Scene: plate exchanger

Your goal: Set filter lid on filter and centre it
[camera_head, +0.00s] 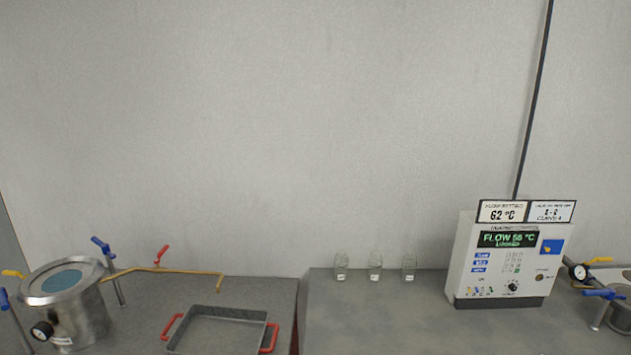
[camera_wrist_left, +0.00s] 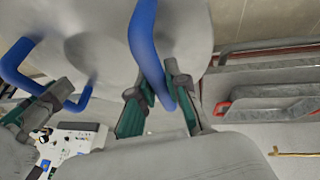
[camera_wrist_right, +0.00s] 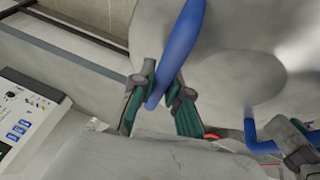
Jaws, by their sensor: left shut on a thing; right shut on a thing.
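The filter lid is a large grey metal disc with two blue handles. It shows in the left wrist view (camera_wrist_left: 190,30) and the right wrist view (camera_wrist_right: 240,70), but not in the head view. My left gripper (camera_wrist_left: 158,88) is shut on one blue handle (camera_wrist_left: 146,40). My right gripper (camera_wrist_right: 163,85) is shut on the other blue handle (camera_wrist_right: 184,35). A steel filter (camera_head: 85,319) stands at the left of the head view, its top showing a blue-green disc. A second steel vessel (camera_head: 622,315) is cut off at the right edge. I cannot tell which one the lid belongs to.
Blue-handled posts (camera_head: 105,250) and a gauge (camera_head: 42,331) flank the left filter. A brass pipe (camera_head: 160,269) and a grey tray (camera_head: 217,312) with red handles lie to its right. Glass jars (camera_head: 375,266) and a control box (camera_head: 508,258) stand on the right bench.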

